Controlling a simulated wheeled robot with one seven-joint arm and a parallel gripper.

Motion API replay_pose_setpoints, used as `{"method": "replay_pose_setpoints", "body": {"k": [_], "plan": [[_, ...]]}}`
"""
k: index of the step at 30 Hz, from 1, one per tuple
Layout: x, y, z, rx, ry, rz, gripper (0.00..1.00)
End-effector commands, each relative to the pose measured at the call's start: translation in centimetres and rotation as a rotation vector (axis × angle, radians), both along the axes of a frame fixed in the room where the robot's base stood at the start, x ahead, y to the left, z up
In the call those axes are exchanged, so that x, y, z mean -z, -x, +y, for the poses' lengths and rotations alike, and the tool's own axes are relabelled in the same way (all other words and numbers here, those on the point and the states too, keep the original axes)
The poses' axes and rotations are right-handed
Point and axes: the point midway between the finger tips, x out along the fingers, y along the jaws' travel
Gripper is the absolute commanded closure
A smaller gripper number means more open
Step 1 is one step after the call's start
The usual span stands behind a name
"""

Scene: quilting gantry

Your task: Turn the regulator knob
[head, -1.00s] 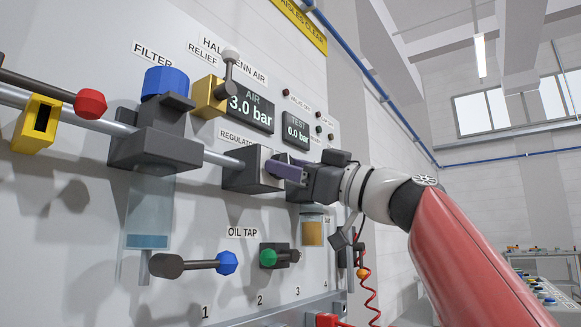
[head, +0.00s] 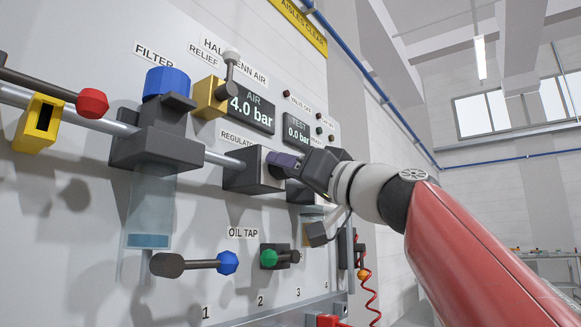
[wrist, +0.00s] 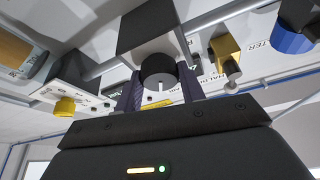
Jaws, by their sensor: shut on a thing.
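The regulator (head: 250,172) is a dark block on the wall panel, under the label "REGULATOR". Its knob (wrist: 158,72) is a round dark cap with a white mark, seen in the wrist view. My gripper (wrist: 158,92) has its two purple fingers on either side of the knob, shut on it. In the head view my gripper (head: 283,164) reaches the regulator from the right and hides the knob. The AIR display (head: 248,108) reads 4.0 bar. The TEST display (head: 297,132) reads 0.0 bar.
A brass relief valve (head: 210,97) with a lever is above left. The filter (head: 158,135) with a blue cap is left. Open room lies right of the panel.

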Motion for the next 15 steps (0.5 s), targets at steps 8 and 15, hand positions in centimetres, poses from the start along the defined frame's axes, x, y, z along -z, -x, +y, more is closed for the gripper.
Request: {"method": "replay_pose_setpoints", "body": {"k": [8,15], "plan": [[-0.46,0.19,0.12,0.000,-0.159,0.206,0.83],[-0.63,0.20,0.14,0.000,-0.296,0.382,0.83]]}}
